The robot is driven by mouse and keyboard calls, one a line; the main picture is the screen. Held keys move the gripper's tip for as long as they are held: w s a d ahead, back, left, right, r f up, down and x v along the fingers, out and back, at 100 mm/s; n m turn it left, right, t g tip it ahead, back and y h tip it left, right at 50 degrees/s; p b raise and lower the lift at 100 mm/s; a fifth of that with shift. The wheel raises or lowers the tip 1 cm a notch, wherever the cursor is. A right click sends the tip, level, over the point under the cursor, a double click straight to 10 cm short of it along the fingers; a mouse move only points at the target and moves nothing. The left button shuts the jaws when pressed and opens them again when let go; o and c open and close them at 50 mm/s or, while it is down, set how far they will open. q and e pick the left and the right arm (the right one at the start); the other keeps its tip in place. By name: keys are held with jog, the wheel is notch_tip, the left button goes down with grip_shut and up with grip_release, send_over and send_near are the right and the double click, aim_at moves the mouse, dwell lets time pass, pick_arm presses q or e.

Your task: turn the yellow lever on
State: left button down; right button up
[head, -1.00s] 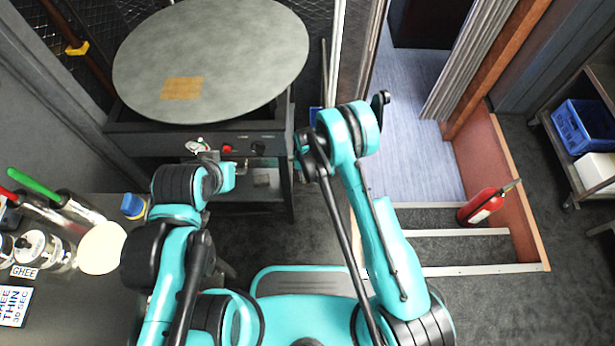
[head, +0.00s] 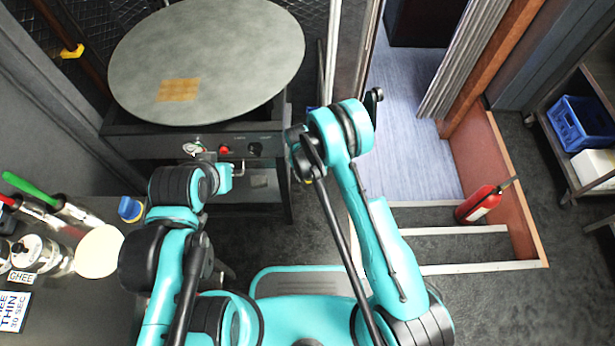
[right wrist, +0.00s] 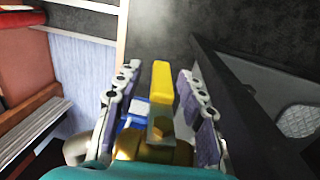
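A yellow lever (right wrist: 161,82) on a brass valve body (right wrist: 150,148) shows in the right wrist view, pointing away from the camera. My right gripper (right wrist: 152,88) is open, with one finger on each side of the lever. Gaps show beside the lever, with no clear contact. In the head view my right gripper (head: 300,150) hangs right of the stove, and its arm mostly hides the valve. Another yellow handle (head: 72,51) sits on a brown pipe at the upper left. My left gripper (head: 200,152) is by the stove front; its fingers are too small to read.
A round griddle (head: 205,60) tops the dark stove (head: 150,145) with a red knob (head: 224,150). A counter with jars (head: 38,253) is at left. A fire extinguisher (head: 484,204) stands by the steps at right. A blue crate (head: 578,122) is on a rack. Dark floor lies between.

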notch_tip(320, 180, up, 8)
jog(key=shift+r, duration=0.2)
dwell(0.3)
